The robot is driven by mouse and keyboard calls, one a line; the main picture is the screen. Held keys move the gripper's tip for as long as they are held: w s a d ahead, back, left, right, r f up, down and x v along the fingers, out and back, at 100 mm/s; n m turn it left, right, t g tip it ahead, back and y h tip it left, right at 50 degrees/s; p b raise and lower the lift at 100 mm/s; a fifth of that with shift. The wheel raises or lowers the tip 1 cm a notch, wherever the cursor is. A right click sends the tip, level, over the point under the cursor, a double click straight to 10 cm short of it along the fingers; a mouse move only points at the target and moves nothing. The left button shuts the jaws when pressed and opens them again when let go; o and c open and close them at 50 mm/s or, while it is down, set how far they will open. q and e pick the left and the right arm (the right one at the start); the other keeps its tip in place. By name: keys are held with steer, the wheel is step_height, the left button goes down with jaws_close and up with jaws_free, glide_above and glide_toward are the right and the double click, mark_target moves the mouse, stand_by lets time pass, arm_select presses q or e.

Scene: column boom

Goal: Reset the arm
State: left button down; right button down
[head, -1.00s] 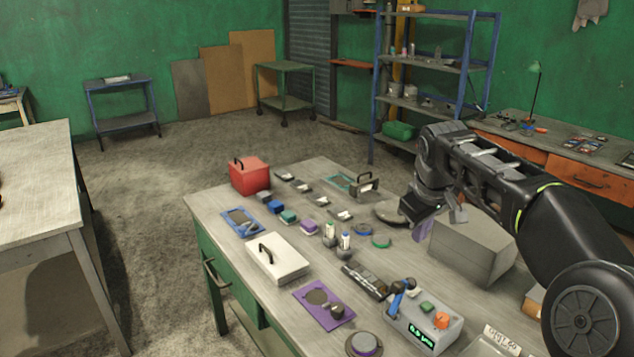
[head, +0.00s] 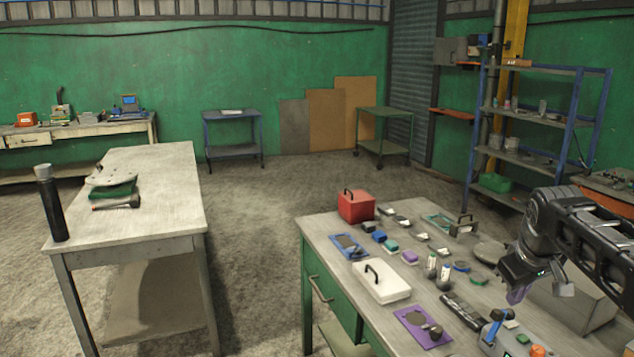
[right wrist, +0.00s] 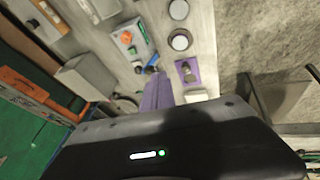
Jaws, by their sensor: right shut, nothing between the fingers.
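My right arm comes in from the right edge of the head view. My right gripper (head: 518,294) hangs over the right part of the green-sided workbench (head: 326,232), with purple fingertips pointing down. The fingers are shut with nothing between them. In the right wrist view the purple fingers (right wrist: 158,92) show together above the bench, with my dark wrist housing below. My left arm and gripper are not in view.
The bench holds a red box (head: 356,206), a white case (head: 382,281), a purple mat (head: 422,327), a grey block (head: 580,305) and several small parts. A pale table (head: 160,180) with a black bottle (head: 50,203) stands left. Floor between them is clear.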

steer(key=w+a+f+t+y, duration=0.2)
steer(key=w+a+f+t, duration=0.1)
steer(key=w+a+f, duration=0.55)
steer(key=s+a+f+m+y, duration=0.1)
steer(key=s+a+f, duration=0.1)
steer(key=a+f, duration=0.7)
steer(key=s+a+f+m+y, duration=0.15)
steer(key=a+f, duration=0.25)
steer(key=f, duration=0.8)
steer(key=s+a+f+g, duration=0.2)
steer(key=s+a+f, duration=0.2)
steer(key=s, duration=0.6)
steer(key=s+a+f+m+g+y, duration=0.1)
steer(key=s+a+f, duration=0.3)
steer(key=s+f, duration=0.5)
steer(key=s+a+f+g+y, duration=0.1)
steer(key=s+a+f+g, duration=0.3)
steer(key=s, duration=0.9)
steer(key=x, duration=0.3)
steer(key=shift+f, duration=0.1)
